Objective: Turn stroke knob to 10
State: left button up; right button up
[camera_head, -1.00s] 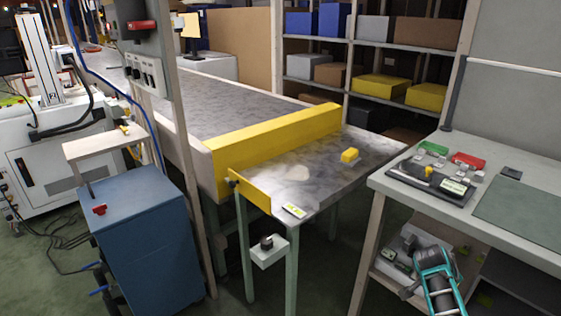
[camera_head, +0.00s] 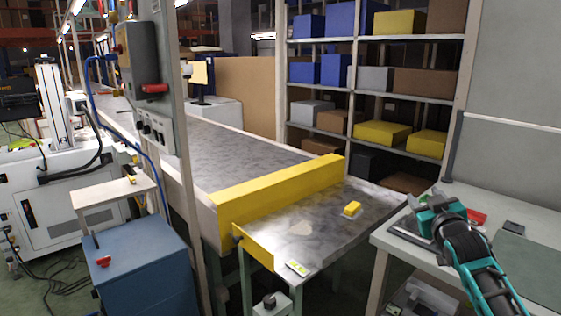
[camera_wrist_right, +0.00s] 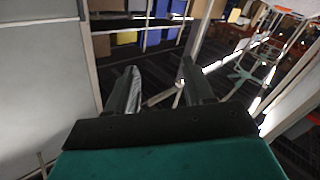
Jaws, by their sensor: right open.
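My right gripper (camera_head: 412,208) is raised over the front left part of the right bench, in front of a dark device (camera_head: 405,228). In the right wrist view its two fingers (camera_wrist_right: 158,85) stand apart with nothing between them. The gripper and arm hide most of the dark device, including its yellow knob. A small grey box with a dark knob (camera_head: 269,299) hangs below the metal table at the bottom edge. Several dark knobs (camera_head: 150,128) sit on a grey panel on the post. I cannot tell which is the stroke knob or read any scale. My left gripper is out of view.
The metal table (camera_head: 330,225) carries a yellow block (camera_head: 352,209) and a label. A yellow barrier (camera_head: 280,185) crosses the conveyor (camera_head: 230,150). The right bench (camera_head: 465,195) has a red tray (camera_head: 477,216) and a grey-green mat (camera_head: 530,265). A blue cabinet (camera_head: 150,270) stands left.

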jog(key=s+a+f+g+y, duration=0.1)
jog(key=s+a+f, duration=0.2)
jog(key=s+f, duration=0.35)
jog(key=s+a+f+g+y, duration=0.1)
jog(key=s+a+f, duration=0.25)
jog(key=f, duration=0.55)
jog(key=s+a+f+g, duration=0.1)
jog(key=s+a+f, duration=0.2)
jog(key=s, duration=0.6)
jog(key=s+a+f+g+y, duration=0.1)
jog(key=s+a+f, duration=0.3)
jog(key=s, duration=0.5)
jog(key=s+a+f+g, duration=0.3)
jog(key=s+f, duration=0.4)
jog(key=s, duration=0.2)
jog(key=shift+s+a+f+y, duration=0.25)
jog(key=shift+s+a+y, duration=0.05)
